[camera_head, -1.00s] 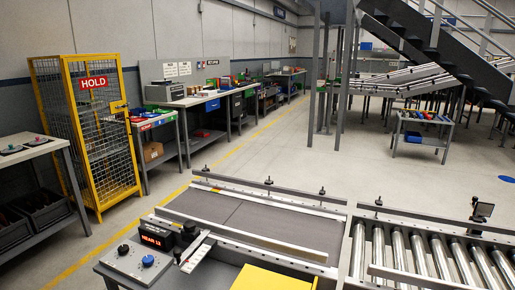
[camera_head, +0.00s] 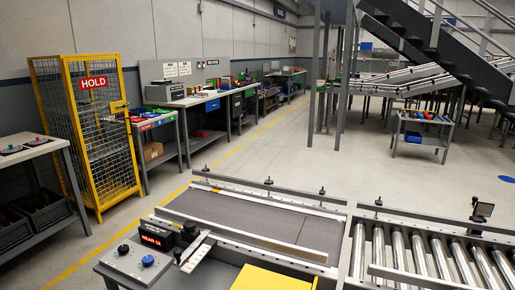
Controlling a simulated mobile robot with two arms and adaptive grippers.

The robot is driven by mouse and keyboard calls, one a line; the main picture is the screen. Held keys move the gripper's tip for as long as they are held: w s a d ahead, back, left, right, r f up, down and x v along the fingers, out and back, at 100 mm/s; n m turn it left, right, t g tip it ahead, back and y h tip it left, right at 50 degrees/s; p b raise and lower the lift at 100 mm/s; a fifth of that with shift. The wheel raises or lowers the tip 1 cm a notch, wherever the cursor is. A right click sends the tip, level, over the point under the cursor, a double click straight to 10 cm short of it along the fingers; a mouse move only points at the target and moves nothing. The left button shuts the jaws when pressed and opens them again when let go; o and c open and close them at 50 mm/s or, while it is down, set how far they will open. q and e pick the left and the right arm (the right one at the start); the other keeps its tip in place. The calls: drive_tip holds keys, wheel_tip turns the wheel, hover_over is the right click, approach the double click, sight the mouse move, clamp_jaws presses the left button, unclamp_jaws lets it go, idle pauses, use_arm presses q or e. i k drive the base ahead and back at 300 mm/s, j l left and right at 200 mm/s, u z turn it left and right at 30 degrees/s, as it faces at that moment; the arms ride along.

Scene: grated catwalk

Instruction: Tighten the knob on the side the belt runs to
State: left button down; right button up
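The grey belt (camera_head: 250,218) lies in a metal frame at the front middle, with a thin cross seam (camera_head: 307,232) towards its right end. A grey control box (camera_head: 135,268) at the front left carries a black knob (camera_head: 123,249) and a blue knob (camera_head: 148,261). Behind them a display (camera_head: 152,240) shows red text, apparently "NEAR 12". A black rounded part (camera_head: 190,228) sits beside the display, near a pale plate (camera_head: 197,251). Small black-topped posts (camera_head: 268,182) stand along the far rail. Neither of my grippers is in view.
A roller conveyor (camera_head: 430,255) adjoins the belt's right end. A yellow panel (camera_head: 272,279) is at the front edge. A yellow mesh cage (camera_head: 100,140) marked HOLD and workbenches (camera_head: 203,101) line the left. Open floor lies beyond the belt.

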sight(124, 249)
drive_tip(key=j+u, duration=0.15)
drive_tip(key=u, duration=0.6)
drive_tip(key=k+j, duration=0.05)
